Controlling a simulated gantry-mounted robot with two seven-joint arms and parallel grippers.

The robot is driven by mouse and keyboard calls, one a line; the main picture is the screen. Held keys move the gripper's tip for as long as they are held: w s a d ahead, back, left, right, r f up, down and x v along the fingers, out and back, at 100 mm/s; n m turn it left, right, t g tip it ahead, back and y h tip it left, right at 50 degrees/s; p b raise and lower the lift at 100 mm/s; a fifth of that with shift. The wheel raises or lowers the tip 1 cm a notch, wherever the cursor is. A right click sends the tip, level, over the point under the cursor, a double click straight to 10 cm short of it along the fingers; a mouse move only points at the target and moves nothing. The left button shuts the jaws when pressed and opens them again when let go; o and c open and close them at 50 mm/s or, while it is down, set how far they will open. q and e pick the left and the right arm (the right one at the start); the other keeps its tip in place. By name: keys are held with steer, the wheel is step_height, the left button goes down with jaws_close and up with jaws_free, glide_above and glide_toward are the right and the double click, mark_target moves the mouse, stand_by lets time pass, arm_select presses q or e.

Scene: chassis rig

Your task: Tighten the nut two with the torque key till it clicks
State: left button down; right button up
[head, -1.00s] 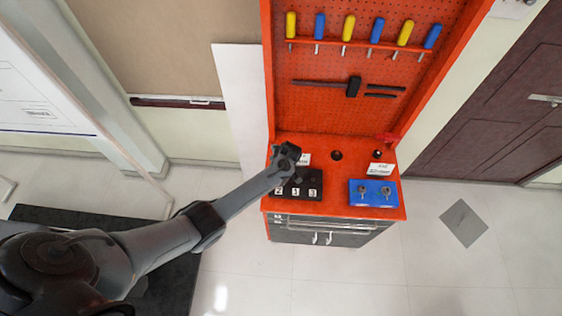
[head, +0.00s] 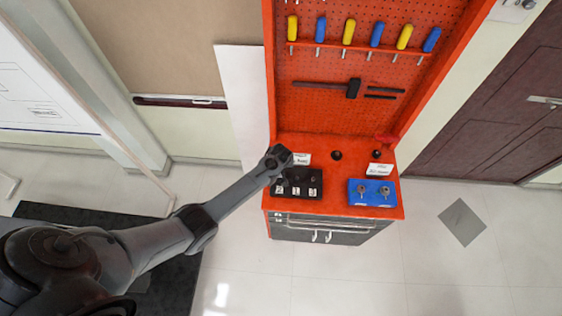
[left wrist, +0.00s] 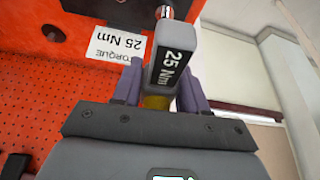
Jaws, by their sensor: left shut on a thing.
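My left gripper (head: 280,160) is above the left part of the red workbench, at the back edge of a black block (head: 298,190) with white number labels, one of them a 2. Nut two cannot be made out; the gripper and small dark parts crowd that area. My right gripper is in no view.
A white torque card (left wrist: 115,45) stands behind the gripper. A blue block (head: 373,201) with two metal pieces sits at the bench's right. The red pegboard (head: 325,110) with screwdrivers and a hammer rises behind. The bench middle between the blocks is clear.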

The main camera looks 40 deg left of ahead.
arm_select(q)
steer(key=shift+s+a+r+m+t+h+p, duration=0.15)
steer(key=shift+m+h+p, duration=0.1)
steer(key=shift+m, duration=0.45)
steer(key=shift+w+f+m+t+h+p, duration=0.15)
steer(key=shift+m+p, duration=0.1)
steer(key=shift+m, duration=0.45)
steer(key=m, duration=0.1)
steer(key=m+h, duration=0.1)
steer(key=m, duration=0.1)
steer(key=shift+s+a+r+p, duration=0.1)
steer(key=shift+s+a+p, duration=0.05)
steer(key=shift+a+p, duration=0.15)
steer(key=m+h, duration=0.1)
steer(key=m, duration=0.2)
steer(key=shift+a+m+h+b, duration=0.1)
steer(key=shift+m+h+b, duration=0.25)
steer(key=shift+m+h, duration=0.05)
steer(key=shift+n+p, duration=0.4)
steer(key=shift+r, duration=0.15)
